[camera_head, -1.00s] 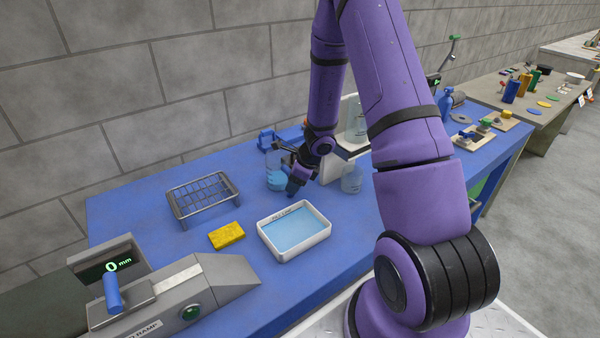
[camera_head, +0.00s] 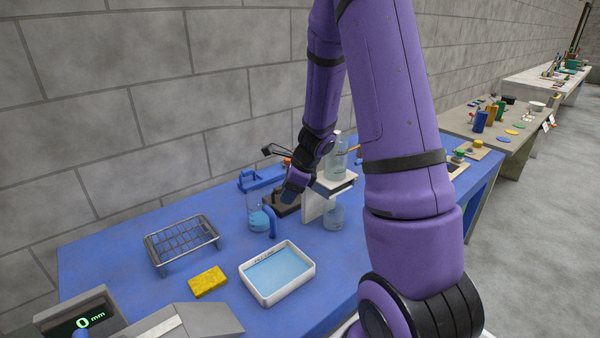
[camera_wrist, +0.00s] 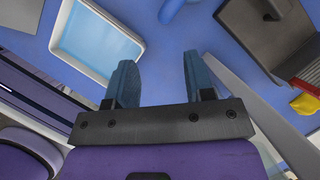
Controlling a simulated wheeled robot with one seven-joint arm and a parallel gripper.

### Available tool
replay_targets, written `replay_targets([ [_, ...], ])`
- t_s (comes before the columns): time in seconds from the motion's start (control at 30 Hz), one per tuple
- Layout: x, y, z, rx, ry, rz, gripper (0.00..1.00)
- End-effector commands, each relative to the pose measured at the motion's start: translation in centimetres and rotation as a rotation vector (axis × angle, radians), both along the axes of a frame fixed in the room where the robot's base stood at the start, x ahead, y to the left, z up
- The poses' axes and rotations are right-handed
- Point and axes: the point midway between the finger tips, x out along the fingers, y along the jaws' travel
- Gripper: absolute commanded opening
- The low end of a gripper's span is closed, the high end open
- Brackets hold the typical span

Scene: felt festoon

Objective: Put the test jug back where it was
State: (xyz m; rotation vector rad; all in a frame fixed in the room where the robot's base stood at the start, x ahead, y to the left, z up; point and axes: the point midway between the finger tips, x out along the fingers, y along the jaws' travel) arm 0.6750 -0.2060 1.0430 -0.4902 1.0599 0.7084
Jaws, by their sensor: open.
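A clear jug (camera_head: 257,213) with blue liquid and a blue handle (camera_head: 270,222) stands upright on the blue bench, behind the white tray; I take it for the test jug. My gripper (camera_head: 288,195) is just to the right of the jug and a little above its handle, apparently apart from it. In the wrist view my gripper (camera_wrist: 155,82) has its two blue fingers spread with nothing between them. Part of a blue curved piece, probably the handle, shows at the top edge there (camera_wrist: 170,10).
The white tray (camera_head: 247,282) of blue liquid, a yellow sponge (camera_head: 208,282) and a wire rack (camera_head: 182,243) lie in front and left. A white stand (camera_head: 314,203) and a clear vessel (camera_head: 333,217) stand to the right.

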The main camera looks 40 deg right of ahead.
Motion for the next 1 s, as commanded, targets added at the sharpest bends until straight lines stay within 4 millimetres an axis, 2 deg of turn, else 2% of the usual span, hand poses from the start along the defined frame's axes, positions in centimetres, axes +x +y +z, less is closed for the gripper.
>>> replay_targets([
  [0.13,-0.5,2.7,4.7,-0.052,-0.09,0.218,0.49],
  [0.27,-1.9,5.4,9.1,-0.12,-0.178,0.462,0.49],
  [0.5,-6.1,9.7,16.0,-0.279,-0.316,0.901,0.49],
  [0.8,-13.1,13.1,22.2,-0.534,-0.434,1.422,0.49],
  [1.0,-18.2,14.0,25.0,-0.738,-0.462,1.743,0.49],
])
